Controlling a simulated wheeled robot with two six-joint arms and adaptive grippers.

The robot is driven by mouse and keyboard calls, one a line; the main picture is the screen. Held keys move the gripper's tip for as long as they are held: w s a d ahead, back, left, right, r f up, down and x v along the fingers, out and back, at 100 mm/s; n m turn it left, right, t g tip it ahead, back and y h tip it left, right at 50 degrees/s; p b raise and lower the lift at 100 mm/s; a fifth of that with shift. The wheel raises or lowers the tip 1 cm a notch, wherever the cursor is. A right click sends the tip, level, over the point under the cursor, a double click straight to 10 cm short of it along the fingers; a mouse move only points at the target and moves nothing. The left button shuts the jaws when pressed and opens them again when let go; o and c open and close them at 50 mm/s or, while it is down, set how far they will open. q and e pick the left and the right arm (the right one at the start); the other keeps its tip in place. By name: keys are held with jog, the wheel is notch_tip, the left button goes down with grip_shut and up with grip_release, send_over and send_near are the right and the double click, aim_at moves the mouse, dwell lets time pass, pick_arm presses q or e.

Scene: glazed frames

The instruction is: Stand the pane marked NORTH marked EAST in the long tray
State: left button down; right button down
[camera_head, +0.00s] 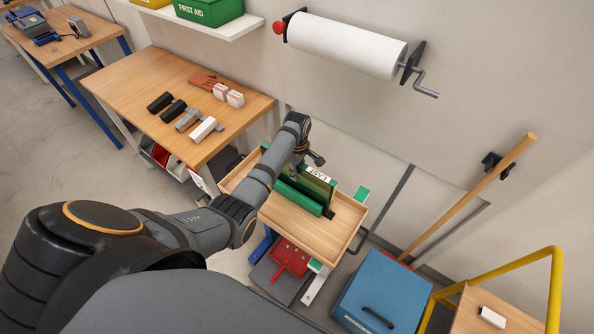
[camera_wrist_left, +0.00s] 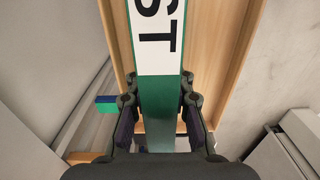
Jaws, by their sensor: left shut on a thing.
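My left gripper (camera_head: 295,171) is shut on the green top edge of a pane (camera_head: 319,188) whose white label reads EAST. In the left wrist view the pane's green edge (camera_wrist_left: 160,110) runs between the two fingers of the gripper (camera_wrist_left: 160,92), with only the letters ST showing. The pane stands upright in or just above a wooden tray (camera_head: 345,215); its lower edge is hidden, so I cannot tell if it is seated. A lower green piece (camera_head: 298,198) lies along the near side of the pane. No NORTH marking shows. My right gripper is out of view.
The tray has raised sides and a dark handle (camera_head: 357,243). A blue box (camera_head: 382,287) stands to its right. A wooden table (camera_head: 165,100) with several small items is at left. A wall roll (camera_head: 347,45) hangs above, and a wooden pole (camera_head: 465,198) leans at right.

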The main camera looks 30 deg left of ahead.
pick_arm(q)
jog(key=shift+w+f, duration=0.1)
jog(key=shift+f, duration=0.05)
dwell(0.3)
jog(key=c, duration=1.1)
grip_release()
notch_tip(320, 180, up, 12)
jog(key=shift+s+f, duration=0.1)
jog(key=shift+s, duration=0.1)
